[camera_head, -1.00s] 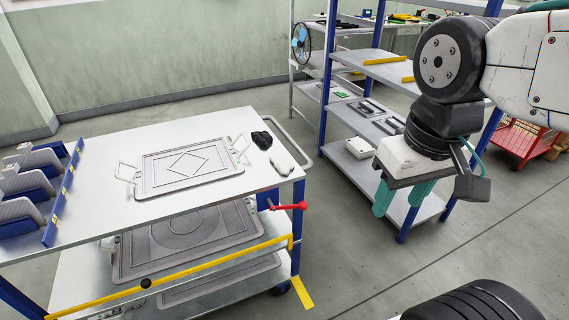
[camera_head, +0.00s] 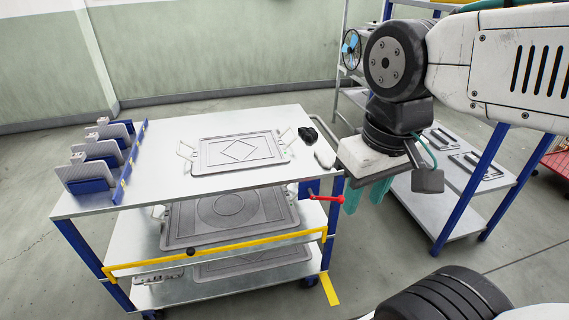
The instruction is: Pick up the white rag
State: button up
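A small white crumpled thing, which looks like the white rag (camera_head: 324,159), lies on the top of the cart (camera_head: 165,196) near its right edge. My gripper (camera_head: 366,193) is to the right of the rag in the picture, beside the cart's right end and apart from the rag. Its two teal fingers point down with a gap between them, and nothing shows between them.
A black crumpled thing (camera_head: 307,135) lies just behind the rag. A grey tray (camera_head: 240,153) with handles lies left of it. A red-handled crank (camera_head: 325,197) juts from the cart's right side. A blue-legged shelf (camera_head: 468,180) stands at right.

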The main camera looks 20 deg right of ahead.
aim_at(326, 158)
jog(key=u, duration=0.2)
jog(key=i, duration=1)
jog(key=z, duration=1.65)
